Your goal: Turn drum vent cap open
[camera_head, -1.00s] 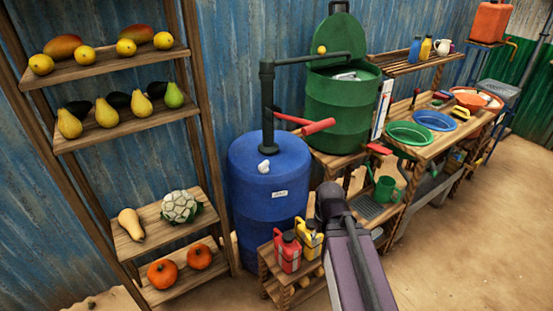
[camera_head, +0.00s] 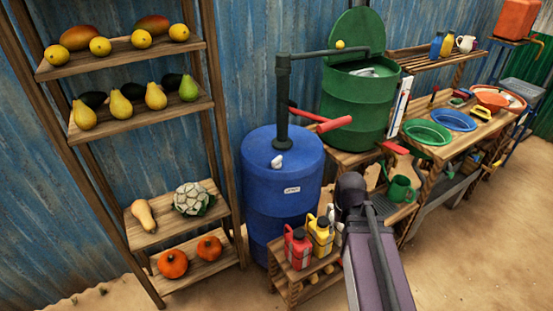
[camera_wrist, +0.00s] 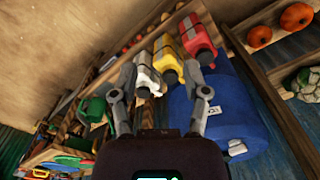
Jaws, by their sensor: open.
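The blue drum (camera_head: 262,225) stands upright beside the wooden shelf rack. Its small white vent cap (camera_head: 277,161) sits on the lid's front part, near the dark green pump pipe. I cannot tell from its look how far it is turned. In the wrist view the drum (camera_wrist: 225,115) lies to the right of my gripper, and a white piece that looks like the cap (camera_wrist: 237,147) shows at its edge. My gripper (camera_wrist: 162,80) is open and empty, pointing toward the canisters, apart from the cap. In the head view my arm hides the fingers.
A low wooden stand beside the drum holds red (camera_head: 297,248), yellow (camera_head: 320,235) and white canisters. The pump's red handle (camera_head: 335,124) juts out above the drum's right side. A green barrel (camera_head: 355,105) stands behind right. Open sandy floor lies at front right.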

